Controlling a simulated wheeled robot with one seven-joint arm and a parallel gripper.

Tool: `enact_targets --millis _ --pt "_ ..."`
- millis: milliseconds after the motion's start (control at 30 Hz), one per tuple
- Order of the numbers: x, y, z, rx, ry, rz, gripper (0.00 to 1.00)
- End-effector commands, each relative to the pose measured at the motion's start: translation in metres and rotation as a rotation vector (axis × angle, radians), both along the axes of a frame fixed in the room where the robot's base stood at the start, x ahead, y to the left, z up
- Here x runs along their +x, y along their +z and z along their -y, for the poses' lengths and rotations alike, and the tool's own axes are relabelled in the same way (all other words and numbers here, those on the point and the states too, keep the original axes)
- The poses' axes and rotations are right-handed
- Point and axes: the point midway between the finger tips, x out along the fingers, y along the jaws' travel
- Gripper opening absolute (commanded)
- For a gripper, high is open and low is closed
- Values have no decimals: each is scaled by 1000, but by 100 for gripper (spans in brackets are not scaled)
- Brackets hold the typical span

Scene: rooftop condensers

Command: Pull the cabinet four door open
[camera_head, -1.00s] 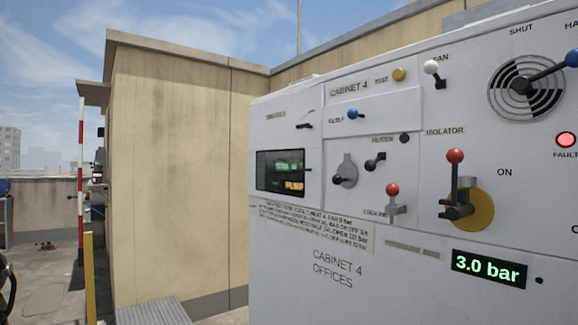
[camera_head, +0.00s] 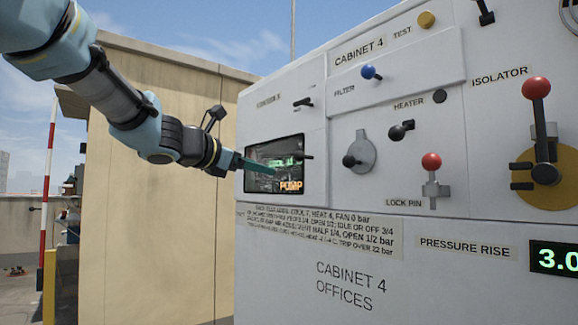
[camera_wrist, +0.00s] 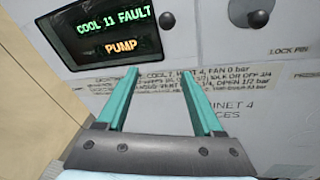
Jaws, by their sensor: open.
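The white cabinet 4 (camera_head: 290,290) fills the right of the head view, its front labelled CABINET 4 OFFICES. I cannot tell which panel is its door; the panels I see lie flush. A dark screen (camera_head: 262,152) reads PUMP; in the wrist view the screen (camera_wrist: 85,22) reads COOL 11 FAULT, PUMP. A small dark handle (camera_head: 303,156) sits at the screen's right edge and also shows in the wrist view (camera_wrist: 167,20). My gripper (camera_head: 268,168) is open and empty in front of the screen's lower part. Its teal fingers (camera_wrist: 161,74) point at the panel, below the handle.
A grey lever plate (camera_head: 362,155), a blue FILTER knob (camera_head: 371,72), a red LOCK PIN (camera_head: 431,162) and a red ISOLATOR lever (camera_head: 536,90) stick out right of the screen. A black latch (camera_head: 303,103) is above it. A beige wall (camera_head: 160,230) stands behind at left.

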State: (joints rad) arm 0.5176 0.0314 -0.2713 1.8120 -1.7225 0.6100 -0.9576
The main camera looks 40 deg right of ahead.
Motion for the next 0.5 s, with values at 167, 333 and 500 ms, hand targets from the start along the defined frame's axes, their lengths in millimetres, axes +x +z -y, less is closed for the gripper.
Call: enact_targets --millis 167,333,500 --pt "-17 34 17 -128 -27 -103 68" --pt "-16 40 35 -138 -31 -117 68" --pt "-12 40 67 -136 -30 -117 68"
